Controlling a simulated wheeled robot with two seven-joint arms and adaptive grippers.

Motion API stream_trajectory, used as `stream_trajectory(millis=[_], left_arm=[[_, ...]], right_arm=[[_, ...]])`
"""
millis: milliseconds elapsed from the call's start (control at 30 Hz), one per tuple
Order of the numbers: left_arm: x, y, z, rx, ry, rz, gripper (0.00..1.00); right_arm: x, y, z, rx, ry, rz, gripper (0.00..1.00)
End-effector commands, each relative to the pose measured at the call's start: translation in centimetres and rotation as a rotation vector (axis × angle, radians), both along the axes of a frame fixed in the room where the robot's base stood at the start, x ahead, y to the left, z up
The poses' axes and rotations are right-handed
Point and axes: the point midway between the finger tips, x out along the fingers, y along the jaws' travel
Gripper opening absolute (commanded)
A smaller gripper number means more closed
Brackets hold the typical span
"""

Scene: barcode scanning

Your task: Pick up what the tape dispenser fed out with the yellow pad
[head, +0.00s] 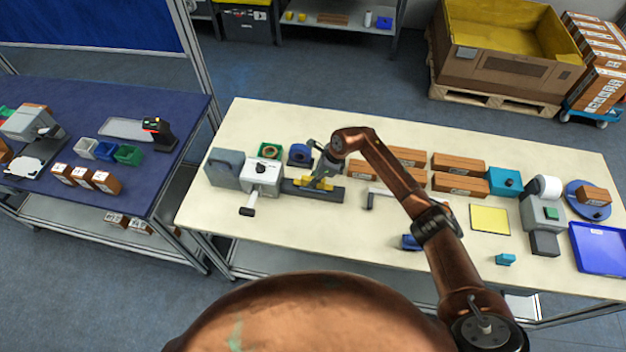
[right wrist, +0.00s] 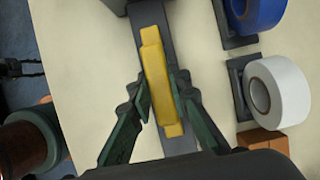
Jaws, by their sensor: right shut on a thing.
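The tape dispenser (head: 262,176) is a grey and white machine at the left end of the cream table. A dark outfeed bed (head: 300,190) runs right from it and also shows in the right wrist view (right wrist: 178,30). The yellow pad (right wrist: 155,70) is a long yellow block lying along this bed; part of it shows in the head view (head: 300,182). My right gripper (head: 320,178) is over the bed, its fingers on both sides of the pad, shut on it (right wrist: 160,92). Any fed-out tape under the pad is hidden. My left gripper is not in view.
A white tape roll (right wrist: 282,90) and a blue roll (right wrist: 258,12) stand beside the bed. Several brown boxes (head: 459,163) line the table's back. A yellow square (head: 490,219) and a blue tray (head: 601,247) lie at right. The front middle is mostly clear.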

Motion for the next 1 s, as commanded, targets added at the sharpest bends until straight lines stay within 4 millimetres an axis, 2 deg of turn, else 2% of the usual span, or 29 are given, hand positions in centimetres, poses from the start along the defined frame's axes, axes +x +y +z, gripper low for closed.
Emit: stream_trajectory(millis=[1000], left_arm=[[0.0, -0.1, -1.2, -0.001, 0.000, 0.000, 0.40]], right_arm=[[0.0, 0.0, -1.3, 0.000, 0.000, 0.001, 0.00]])
